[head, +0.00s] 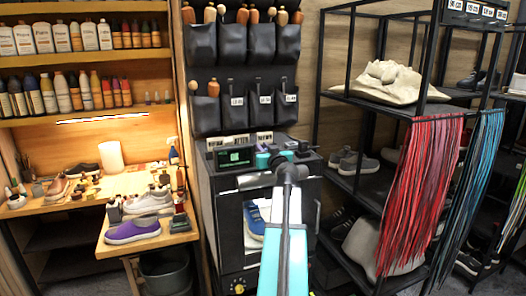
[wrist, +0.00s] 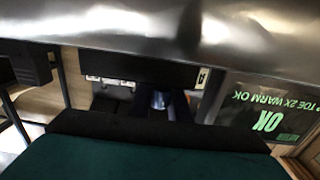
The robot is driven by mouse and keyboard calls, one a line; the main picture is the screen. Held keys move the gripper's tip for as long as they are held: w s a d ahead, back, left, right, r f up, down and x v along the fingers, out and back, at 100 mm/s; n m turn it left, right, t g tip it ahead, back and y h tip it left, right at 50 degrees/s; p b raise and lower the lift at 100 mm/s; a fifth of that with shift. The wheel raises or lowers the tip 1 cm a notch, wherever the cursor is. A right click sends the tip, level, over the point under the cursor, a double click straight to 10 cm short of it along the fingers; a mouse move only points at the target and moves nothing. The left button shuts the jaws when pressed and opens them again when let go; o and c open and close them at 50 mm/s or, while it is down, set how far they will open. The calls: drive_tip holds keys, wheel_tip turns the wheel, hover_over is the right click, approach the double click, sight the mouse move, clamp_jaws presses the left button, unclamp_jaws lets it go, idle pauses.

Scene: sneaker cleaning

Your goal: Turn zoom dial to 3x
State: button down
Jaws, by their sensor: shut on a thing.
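A black cabinet (head: 228,205) stands in the middle of the head view, with a small lit green screen (head: 235,157) on its top. In the wrist view the screen (wrist: 268,112) appears upside down and reads "OK" and a line with "TOE 2X WARM OK". My gripper (head: 277,160) is at the cabinet top, right of the screen. In the wrist view its dark fingers (wrist: 160,108) are shut around a small blue-grey rounded piece, which looks like the zoom dial (wrist: 159,100). The dial's markings are hidden, and my arm covers much of this area in the head view.
A wooden bench (head: 140,238) with sneakers and bottles stands at left. A black rack (head: 358,185) with shoes and hanging red laces (head: 422,190) stands at right. Hanging black pockets (head: 243,106) with brushes are behind the cabinet. Small items crowd the cabinet top.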

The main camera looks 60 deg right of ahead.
drive_tip(key=shift+s+d+r+m+g+h+p, duration=0.1)
drive_tip(key=shift+s+d+m+g+h+p, duration=0.1)
drive_tip(key=shift+m+g+h+p, duration=0.7)
drive_tip(key=shift+p, duration=0.5)
drive_tip(key=shift+s+d+g+h+p, duration=0.15)
drive_tip(key=shift+g+h+p, duration=0.15)
drive_tip(key=shift+p, duration=0.15)
drive_tip(key=c, duration=1.7)
unclamp_jaws()
drive_tip(key=shift+o, duration=0.2)
